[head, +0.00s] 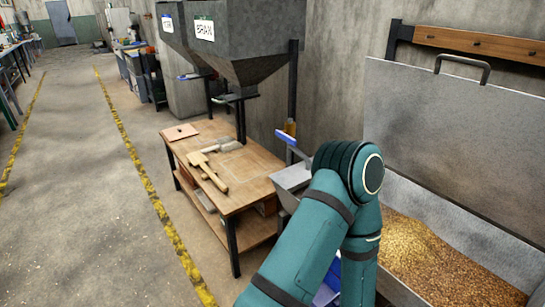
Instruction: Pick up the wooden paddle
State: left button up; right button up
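A light wooden paddle (213,177) lies flat on the wooden table (255,163) at the middle left. Its broad end points to the back left and its handle points toward the table's front edge. A teal arm of mine rises from the bottom and bends at the right of the table. Its gripper does not show; the bend and links hide what lies behind them. My other arm and its gripper are out of view. Nothing touches or covers the paddle from my side.
A grey tool (221,146) and a flat brown board (180,132) lie near the paddle. A grey hopper labelled BRAN (249,45) overhangs the table's back. An open metal bin of grain (440,265) stands at right. The floor left of the table is clear.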

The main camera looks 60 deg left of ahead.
aim_at(196, 158)
jog(key=u, duration=2.35)
jog(key=i+j+z, duration=0.1)
jog(key=z, duration=0.95)
jog(key=i+j+z, duration=0.25)
jog(key=j+z, duration=0.45)
jog(key=j, duration=0.2)
jog(key=i+j+z, duration=0.15)
jog(key=j, duration=0.35)
jog(key=j+z, duration=0.15)
jog(key=j, duration=1.25)
jog(key=i+j+z, duration=0.1)
jog(key=j, duration=0.85)
